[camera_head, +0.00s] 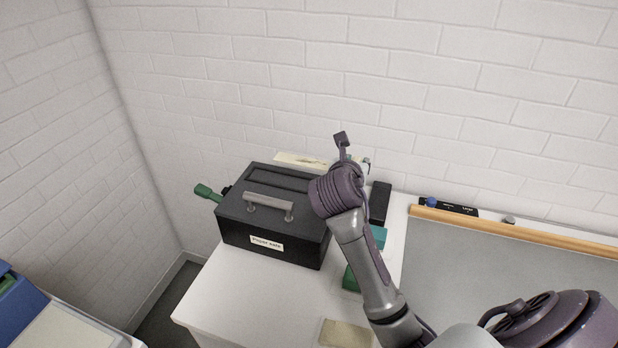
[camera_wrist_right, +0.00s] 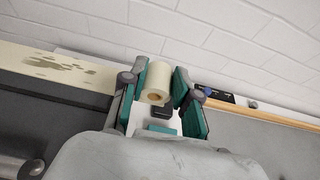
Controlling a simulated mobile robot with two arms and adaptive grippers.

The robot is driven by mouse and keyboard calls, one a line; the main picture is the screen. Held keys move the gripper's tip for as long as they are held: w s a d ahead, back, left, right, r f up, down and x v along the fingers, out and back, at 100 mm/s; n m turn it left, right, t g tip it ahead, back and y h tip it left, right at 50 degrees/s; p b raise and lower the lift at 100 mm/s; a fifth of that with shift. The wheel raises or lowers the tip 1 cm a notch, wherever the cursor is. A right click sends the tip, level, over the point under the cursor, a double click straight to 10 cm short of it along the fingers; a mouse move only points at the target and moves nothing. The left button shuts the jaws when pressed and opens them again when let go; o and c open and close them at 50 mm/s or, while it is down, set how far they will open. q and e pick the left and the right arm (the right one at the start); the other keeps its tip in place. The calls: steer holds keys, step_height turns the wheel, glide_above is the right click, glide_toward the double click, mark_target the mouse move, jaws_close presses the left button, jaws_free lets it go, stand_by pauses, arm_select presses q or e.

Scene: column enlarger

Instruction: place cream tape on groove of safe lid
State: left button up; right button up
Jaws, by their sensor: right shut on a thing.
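The cream tape (camera_wrist_right: 158,76) is a small roll with its hollow end toward the camera in the right wrist view. My right gripper (camera_wrist_right: 153,86) has its green-padded fingers on either side of the roll, shut on it. In the head view my right wrist hides most of this gripper and the tape. The black paper safe (camera_head: 270,241) stands on the white worktop, with a grey handle (camera_head: 268,204) on its lid (camera_head: 243,197). A groove (camera_head: 285,178) runs along the lid's rear part. The gripper is near the lid's right rear side. My left gripper is not in view.
A spotted cream strip (camera_head: 300,159) lies behind the safe by the brick wall. A green handle (camera_head: 205,192) sticks out at the safe's left. A black block (camera_head: 380,202), a teal item (camera_head: 378,236) and a green item (camera_head: 350,279) are to its right. A wood-edged grey board (camera_head: 510,265) lies farther right.

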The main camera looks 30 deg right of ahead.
mark_target(321, 167)
steer(key=w+a+f, duration=0.1)
steer(key=w, duration=0.1)
steer(key=w+a+f, duration=0.1)
steer(key=w+f, duration=0.1)
steer(key=w, duration=0.1)
steer(key=w+a+f+p, duration=0.1)
steer(key=w+f, duration=0.1)
steer(key=w, duration=0.1)
steer(key=shift+w+a+f, duration=0.15)
steer(key=shift+a, duration=0.2)
steer(key=shift+f+p, duration=0.4)
steer(key=shift+f, duration=1.6)
steer(key=o, duration=1)
steer(key=shift+f, duration=0.2)
steer(key=shift+o, duration=0.2)
steer(key=shift+r, duration=0.2)
steer(key=b+v, duration=0.1)
steer(key=v, duration=1.1)
steer(key=shift+b, duration=0.35)
steer(key=shift+f, duration=0.1)
